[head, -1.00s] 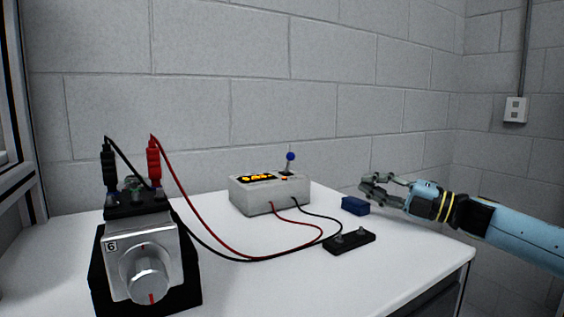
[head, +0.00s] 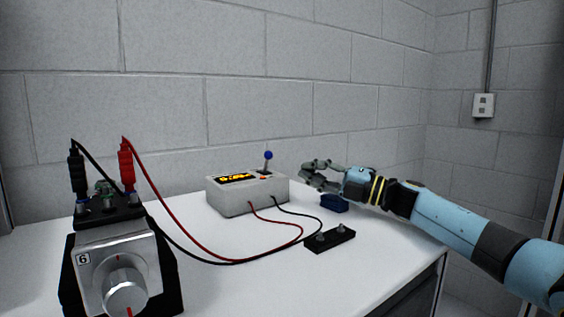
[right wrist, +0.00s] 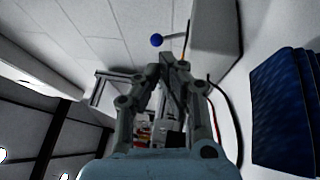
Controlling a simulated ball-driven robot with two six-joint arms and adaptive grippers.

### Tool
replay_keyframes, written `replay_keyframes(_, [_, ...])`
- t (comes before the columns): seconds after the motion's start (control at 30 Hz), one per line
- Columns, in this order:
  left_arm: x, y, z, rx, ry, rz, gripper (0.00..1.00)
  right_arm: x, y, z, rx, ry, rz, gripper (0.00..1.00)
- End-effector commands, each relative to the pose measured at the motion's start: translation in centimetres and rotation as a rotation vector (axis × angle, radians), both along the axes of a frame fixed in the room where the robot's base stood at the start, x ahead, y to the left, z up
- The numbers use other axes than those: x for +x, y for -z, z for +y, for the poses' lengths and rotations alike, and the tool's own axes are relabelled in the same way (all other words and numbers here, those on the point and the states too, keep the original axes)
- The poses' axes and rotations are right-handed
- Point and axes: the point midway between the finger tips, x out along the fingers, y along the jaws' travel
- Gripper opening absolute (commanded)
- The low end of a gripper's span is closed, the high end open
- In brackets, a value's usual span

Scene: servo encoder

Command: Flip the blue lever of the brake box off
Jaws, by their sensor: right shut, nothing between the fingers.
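The brake box (head: 245,198) is a grey box on the white table, with a lit yellow display on its top. Its lever stands up at the back right of the top and ends in a blue ball (head: 268,155). The blue ball also shows in the right wrist view (right wrist: 157,40), just beyond the fingers and a little left of them. My right gripper (head: 306,177) is shut and empty, just right of the box and apart from the lever. The fingers show in the right wrist view (right wrist: 165,70). My left gripper is not in view.
A dark blue block (head: 334,204) lies below my right gripper. A black terminal strip (head: 329,240) lies in front of it. Red and black cables run from the box toward a knob unit (head: 120,270) at the front left. The table's right front is clear.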

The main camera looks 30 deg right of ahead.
Motion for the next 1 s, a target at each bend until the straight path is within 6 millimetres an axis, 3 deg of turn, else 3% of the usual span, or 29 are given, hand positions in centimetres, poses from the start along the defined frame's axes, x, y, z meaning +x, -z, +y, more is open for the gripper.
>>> replay_keyframes(0.2, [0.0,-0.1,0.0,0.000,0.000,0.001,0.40,3.6,-0.9,2.7,0.004,-0.001,-0.001,0.00])
replay_keyframes(0.4, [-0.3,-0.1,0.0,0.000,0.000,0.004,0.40,5.5,-1.3,4.0,0.001,0.000,0.000,0.00])
replay_keyframes(1.0, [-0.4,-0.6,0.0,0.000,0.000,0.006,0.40,6.0,-1.6,4.4,-0.001,0.000,0.009,0.00])
